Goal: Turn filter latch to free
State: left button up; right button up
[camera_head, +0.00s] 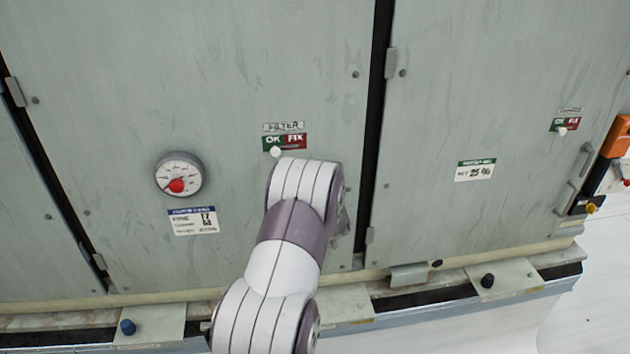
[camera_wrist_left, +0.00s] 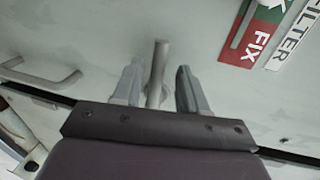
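A grey rod-like lever, apparently the filter latch (camera_wrist_left: 158,72), stands between the two fingers of my left gripper (camera_wrist_left: 158,90) in the left wrist view. The fingers are open, with a visible gap on each side of the lever. In the head view, my left arm covers the latch and the fingers. The FILTER label (camera_head: 284,127) with its green OK and red FIX plate (camera_head: 285,142) is on the panel just above my arm. A white knob (camera_head: 275,152) sits under OK. FIX also shows at upper right in the wrist view (camera_wrist_left: 257,45). My right gripper is not in view.
A bar handle (camera_wrist_left: 42,74) lies left of the fingers in the wrist view. A ledge (camera_head: 390,290) runs along the cabinet's bottom. The right panel (camera_head: 490,90) is clear of my arm.

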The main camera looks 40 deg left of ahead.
pick_arm(q)
jog(key=shift+d, duration=0.1)
jog(key=b+v, duration=0.4)
jog(key=v, duration=0.8)
jog(key=shift+s+d, duration=0.15)
jog(key=shift+s, duration=0.05)
jog(key=shift+r, duration=0.1)
